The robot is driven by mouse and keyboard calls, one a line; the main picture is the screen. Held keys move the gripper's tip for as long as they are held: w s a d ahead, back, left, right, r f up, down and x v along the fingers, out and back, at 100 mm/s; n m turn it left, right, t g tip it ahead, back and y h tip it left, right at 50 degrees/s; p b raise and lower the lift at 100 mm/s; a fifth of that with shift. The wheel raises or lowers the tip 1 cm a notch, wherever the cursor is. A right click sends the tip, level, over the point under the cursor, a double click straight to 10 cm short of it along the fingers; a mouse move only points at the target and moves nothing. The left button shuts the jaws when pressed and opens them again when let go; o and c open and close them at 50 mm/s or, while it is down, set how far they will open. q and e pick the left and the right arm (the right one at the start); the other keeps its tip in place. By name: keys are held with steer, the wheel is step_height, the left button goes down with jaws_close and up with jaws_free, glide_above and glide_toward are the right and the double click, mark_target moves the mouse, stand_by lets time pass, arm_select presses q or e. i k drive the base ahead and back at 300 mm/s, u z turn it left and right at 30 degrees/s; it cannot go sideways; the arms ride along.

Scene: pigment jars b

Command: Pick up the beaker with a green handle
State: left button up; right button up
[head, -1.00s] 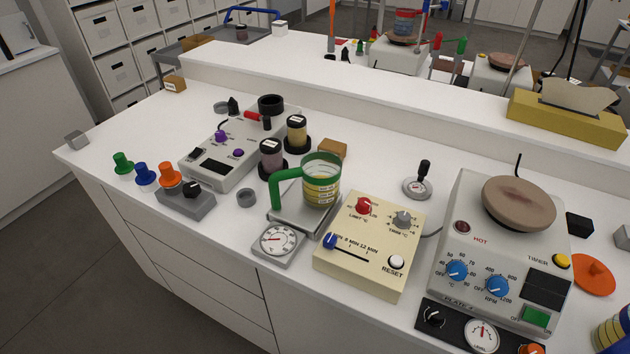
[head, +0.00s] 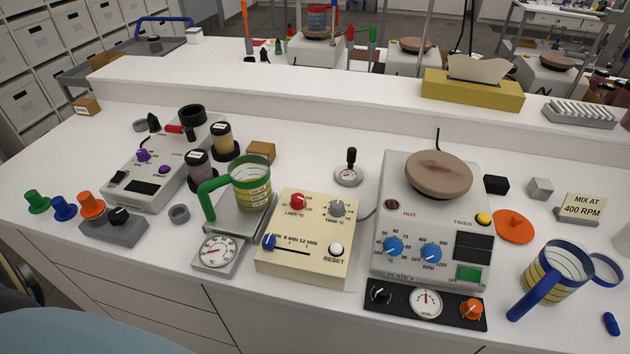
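The beaker with a green handle (head: 252,190) stands upright on a small scale (head: 238,219) with a round dial, left of the middle in the head view. It is clear with yellowish contents or bands and a green rim. Its green handle (head: 207,199) points to the left and toward the front. Neither of my grippers shows in the view. A pale blue rounded shape at the lower left is probably part of my own body.
Right of the beaker is a cream control box (head: 306,240), then a hot plate (head: 437,215). A blue-handled beaker (head: 556,272) stands at the right. Two jars (head: 201,170) (head: 222,138) and a grey device (head: 150,178) are left of it. Colored knobs (head: 64,207) line the left front.

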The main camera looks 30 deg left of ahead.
mark_target(249, 175)
steer(key=z, duration=1.15)
steer(key=k, duration=1.05)
steer(key=u, duration=1.75)
steer(key=i, duration=0.25)
steer(key=z, duration=0.05)
